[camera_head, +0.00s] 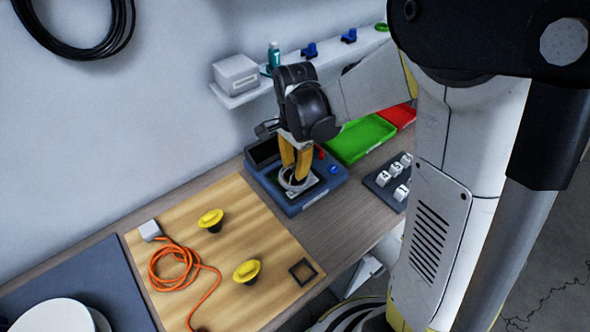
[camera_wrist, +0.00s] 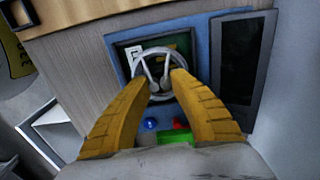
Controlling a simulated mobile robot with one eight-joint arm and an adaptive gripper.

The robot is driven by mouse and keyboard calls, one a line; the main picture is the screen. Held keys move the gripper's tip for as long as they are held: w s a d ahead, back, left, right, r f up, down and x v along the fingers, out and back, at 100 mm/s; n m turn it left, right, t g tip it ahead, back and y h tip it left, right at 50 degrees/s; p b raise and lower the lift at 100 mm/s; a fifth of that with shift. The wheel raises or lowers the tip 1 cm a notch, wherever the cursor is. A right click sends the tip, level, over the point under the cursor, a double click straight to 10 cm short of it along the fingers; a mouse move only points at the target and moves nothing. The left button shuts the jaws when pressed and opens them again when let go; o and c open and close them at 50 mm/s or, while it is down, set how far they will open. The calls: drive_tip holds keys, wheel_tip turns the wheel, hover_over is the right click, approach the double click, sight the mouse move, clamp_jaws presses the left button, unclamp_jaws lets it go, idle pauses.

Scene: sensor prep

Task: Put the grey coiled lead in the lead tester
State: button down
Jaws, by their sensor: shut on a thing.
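The lead tester (camera_head: 307,197) is a blue box on the bench with a dark screen and a recessed bay; it also shows in the wrist view (camera_wrist: 212,80). The grey coiled lead (camera_head: 298,182) is a ring of cable at the bay; in the wrist view the coil (camera_wrist: 153,56) lies over the bay's dark floor. My gripper (camera_head: 295,172) has its yellow fingers shut on the near part of the coil, as the wrist view shows (camera_wrist: 161,80). Whether the coil touches the bay floor I cannot tell.
A wooden board (camera_head: 165,222) left of the tester holds an orange cable (camera_head: 172,266) and two yellow knobs (camera_head: 211,219). A green tray (camera_head: 361,138) and a red tray (camera_head: 401,117) stand behind to the right. A dark block with white pieces (camera_head: 383,188) is right of the tester.

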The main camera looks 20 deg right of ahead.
drive_tip(key=shift+f, duration=0.2)
drive_tip(key=c, duration=1.2)
unclamp_jaws()
drive_tip(key=shift+r, duration=0.15)
